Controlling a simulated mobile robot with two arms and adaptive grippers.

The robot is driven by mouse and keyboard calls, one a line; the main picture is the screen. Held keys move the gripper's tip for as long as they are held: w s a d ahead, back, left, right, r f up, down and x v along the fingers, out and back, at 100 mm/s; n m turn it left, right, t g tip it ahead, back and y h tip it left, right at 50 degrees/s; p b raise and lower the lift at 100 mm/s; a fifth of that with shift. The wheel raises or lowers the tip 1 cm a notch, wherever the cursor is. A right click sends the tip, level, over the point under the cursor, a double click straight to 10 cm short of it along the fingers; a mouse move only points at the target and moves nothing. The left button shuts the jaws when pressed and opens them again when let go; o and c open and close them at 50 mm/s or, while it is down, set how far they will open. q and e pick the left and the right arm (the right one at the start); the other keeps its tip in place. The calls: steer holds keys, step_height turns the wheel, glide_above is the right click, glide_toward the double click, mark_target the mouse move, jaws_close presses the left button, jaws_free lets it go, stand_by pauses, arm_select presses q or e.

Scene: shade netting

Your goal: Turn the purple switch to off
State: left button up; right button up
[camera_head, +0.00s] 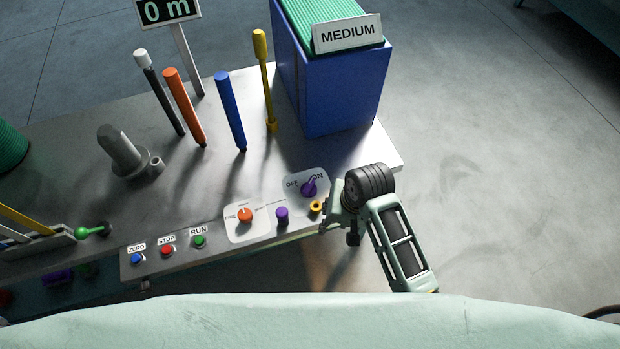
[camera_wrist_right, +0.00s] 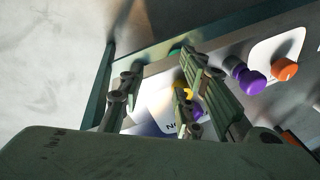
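The purple switch (camera_head: 309,188) sits on a white plate (camera_head: 293,194) marked OFF on the left and ON on the right. Its handle leans up and right, toward ON. My right gripper (camera_head: 328,222) is just to the right of the plate, near the bench's front right corner. The purple switch (camera_wrist_right: 198,108) shows only partly there, behind a finger. Whether a finger touches it cannot be told. My left gripper is not in view.
A yellow ring-shaped part (camera_head: 316,207) sits beside the plate, close to my gripper. A purple knob (camera_head: 282,215) and an orange knob (camera_head: 245,215) stand to the left. A blue box (camera_head: 335,95) stands behind. Floor right of the bench is clear.

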mark_target(310, 183)
steer(key=shift+m+g+h, duration=0.3)
steer(key=shift+m+g, duration=0.1)
steer(key=shift+m, duration=0.3)
steer(key=w+a, duration=0.1)
steer(key=w, duration=0.1)
steer(key=w+a+r, duration=0.1)
steer(key=a, duration=0.1)
steer(key=w+a, duration=0.1)
steer(key=w, duration=0.1)
steer(key=shift+w+a+r, duration=0.2)
steer(key=shift+w+r, duration=0.1)
steer(key=shift+r, duration=0.05)
steer(key=w+r, duration=0.1)
steer(key=w, duration=0.1)
steer(key=w+a+m, duration=0.1)
steer(key=w, duration=0.1)
steer(key=w+a+r+m+h, duration=0.1)
steer(key=w, duration=0.1)
steer(key=shift+w+a+r+g, duration=0.1)
steer(key=shift+r+g, duration=0.2)
steer(key=shift+r, duration=0.05)
steer(key=shift+w+r+h, duration=0.15)
steer(key=shift+w+h, duration=0.15)
steer(key=shift+w, duration=0.15)
step_height(310, 183, down, 8)
steer(key=shift+r, duration=0.25)
steer(key=shift+c, duration=0.4)
jaws_close()
